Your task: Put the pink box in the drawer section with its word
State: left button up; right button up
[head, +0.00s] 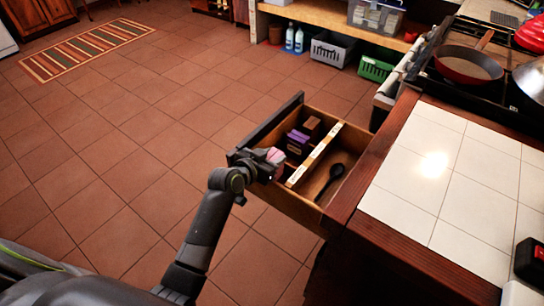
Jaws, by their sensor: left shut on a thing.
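My left gripper (264,163) is shut on the pink box (275,155), at the near-left edge of the open drawer (306,209). The arm and gripper partly hide the box. A light divider (326,146) splits the drawer into two sections. White labels sit on the divider, but their words are too small to read. The left section holds purple boxes (297,138) and a brown box (311,126). The right section holds a dark spoon (330,181). I cannot tell whether the pink box touches the drawer. My right gripper is not in view.
A white tiled counter (439,175) with a wooden edge (386,160) borders the drawer on the right. A pan (468,65) stands on the stove behind. Baskets (332,49) and bottles (294,38) stand by the far shelf.

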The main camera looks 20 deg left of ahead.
pick_arm(q)
jog(key=shift+f+b, duration=0.35)
jog(key=shift+f, duration=0.25)
jog(key=o, duration=1)
jog(key=shift+o, duration=0.2)
jog(key=shift+r, duration=0.15)
jog(key=shift+r+p, duration=0.3)
jog(key=v, duration=1.2)
jog(key=shift+r+p, duration=0.25)
jog(key=shift+p, duration=0.2)
